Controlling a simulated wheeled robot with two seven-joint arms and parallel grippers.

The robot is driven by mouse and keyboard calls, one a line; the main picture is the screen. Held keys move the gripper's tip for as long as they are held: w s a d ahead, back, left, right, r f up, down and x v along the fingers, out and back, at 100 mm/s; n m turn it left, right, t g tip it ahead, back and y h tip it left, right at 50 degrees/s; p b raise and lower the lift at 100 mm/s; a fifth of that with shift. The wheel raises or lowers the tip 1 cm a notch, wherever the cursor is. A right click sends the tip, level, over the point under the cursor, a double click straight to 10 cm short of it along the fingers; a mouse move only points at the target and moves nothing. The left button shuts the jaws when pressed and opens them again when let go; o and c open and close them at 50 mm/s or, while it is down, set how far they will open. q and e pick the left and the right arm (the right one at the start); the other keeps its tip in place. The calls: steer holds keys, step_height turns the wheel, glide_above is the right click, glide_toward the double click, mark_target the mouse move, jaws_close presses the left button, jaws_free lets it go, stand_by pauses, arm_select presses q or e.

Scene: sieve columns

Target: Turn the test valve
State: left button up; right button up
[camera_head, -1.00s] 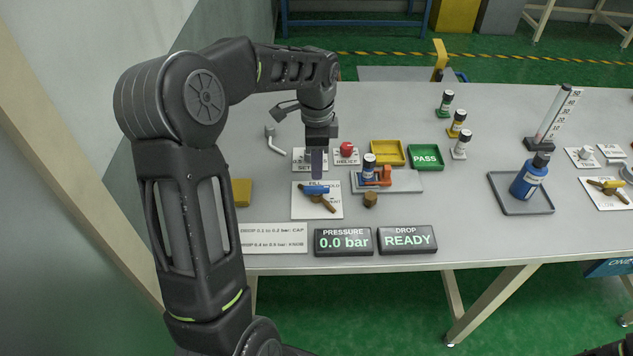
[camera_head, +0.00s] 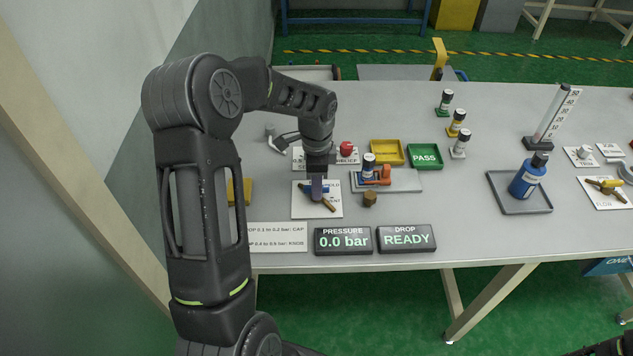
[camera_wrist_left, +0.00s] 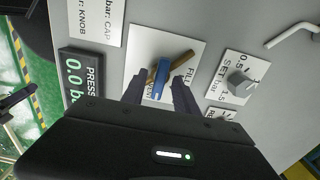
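The test valve has a blue handle (camera_head: 307,188) and a brass body (camera_head: 326,201) on a white plate marked FILL/HOLD. It also shows in the left wrist view as the blue handle (camera_wrist_left: 161,77) beside the brass part (camera_wrist_left: 182,58). My left gripper (camera_head: 317,192) points down over the valve and partly hides it in the head view. In the left wrist view the left gripper's fingers (camera_wrist_left: 158,92) are apart, one to each side of the blue handle, with gaps visible. Only a dark piece, perhaps of my right arm, shows at the head view's bottom right corner.
A grey knob (camera_wrist_left: 240,84) on the SET plate and a red RELIEF button (camera_head: 346,148) lie behind the valve. A clamp fixture (camera_head: 400,182) with a vial and a brass cap (camera_head: 370,199) are to the right. The pressure display (camera_head: 343,241) reads 0.0 bar; the drop display (camera_head: 406,239) reads READY.

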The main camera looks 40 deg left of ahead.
arm_select(q)
jaws_close()
steer(key=shift+n, duration=0.4)
stand_by(0.4)
steer(key=n+b, duration=0.2)
steer(key=n, duration=0.1)
steer(key=n+b, duration=0.1)
steer(key=n, duration=0.2)
steer(key=shift+n, duration=0.4)
steer(key=n+b, duration=0.1)
steer(key=n, duration=0.4)
steer(key=shift+n, duration=0.3)
steer(key=n, duration=0.4)
steer(key=shift+n, duration=0.4)
